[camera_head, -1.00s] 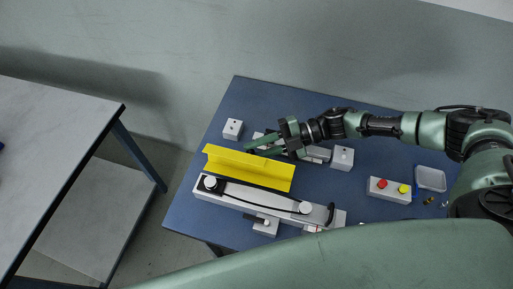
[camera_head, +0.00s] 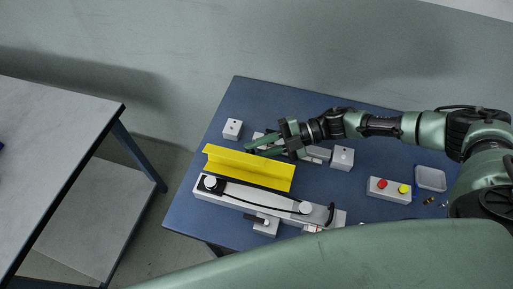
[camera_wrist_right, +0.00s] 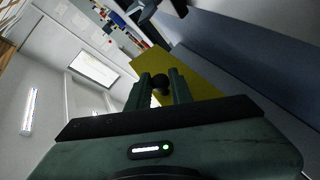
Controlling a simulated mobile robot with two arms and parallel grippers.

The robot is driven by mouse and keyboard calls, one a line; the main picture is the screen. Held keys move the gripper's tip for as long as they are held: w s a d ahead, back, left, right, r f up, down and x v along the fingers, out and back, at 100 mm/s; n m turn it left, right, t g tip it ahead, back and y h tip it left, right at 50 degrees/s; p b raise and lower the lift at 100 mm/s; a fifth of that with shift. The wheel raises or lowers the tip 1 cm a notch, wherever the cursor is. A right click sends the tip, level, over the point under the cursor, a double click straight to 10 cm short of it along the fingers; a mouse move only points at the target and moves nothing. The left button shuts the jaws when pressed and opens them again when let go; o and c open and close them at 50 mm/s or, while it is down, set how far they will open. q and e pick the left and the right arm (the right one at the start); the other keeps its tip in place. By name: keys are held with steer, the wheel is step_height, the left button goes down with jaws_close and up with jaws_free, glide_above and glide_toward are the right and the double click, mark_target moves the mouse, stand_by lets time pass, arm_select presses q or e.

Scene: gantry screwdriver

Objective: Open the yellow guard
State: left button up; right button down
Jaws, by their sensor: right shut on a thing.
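The yellow guard (camera_head: 240,169) is a long angled strip lying along the back of the grey gantry unit on the blue table in the head view. In the right wrist view its yellow face (camera_wrist_right: 203,80) shows beyond the fingers. My right gripper (camera_head: 257,146) reaches in from the right, just behind the guard. How the knob joins the guard is hidden. My left gripper is not in view.
Small grey blocks (camera_head: 232,129) (camera_head: 342,158) stand behind. The gantry unit (camera_head: 260,199) lies in front. A separate grey table (camera_head: 50,150) stands left.

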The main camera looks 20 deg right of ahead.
steer(key=shift+s+a+r+n+t+h+p, duration=0.1)
steer(key=shift+s+r+n+h+p, duration=0.25)
steer(key=shift+p, duration=0.6)
steer(key=shift+a+r+n+t+h+p, duration=0.1)
steer(key=shift+a+r+n+h+p, duration=0.15)
steer(key=shift+r+p, duration=0.5)
steer(key=shift+s+r+n+t+h+p, duration=0.1)
steer(key=shift+s+r+n+h+p, duration=0.25)
steer(key=shift+p, duration=0.75)
steer(key=shift+a+f+n+p, duration=0.1)
steer(key=shift+n+p, duration=0.15)
steer(key=shift+p, duration=0.1)
steer(key=shift+w+f, duration=0.1)
steer(key=c, duration=1.3)
jaws_free()
steer(key=b, duration=0.2)
glide_toward(244, 153)
steer(key=shift+d+f, duration=0.2)
steer(key=shift+d, duration=0.25)
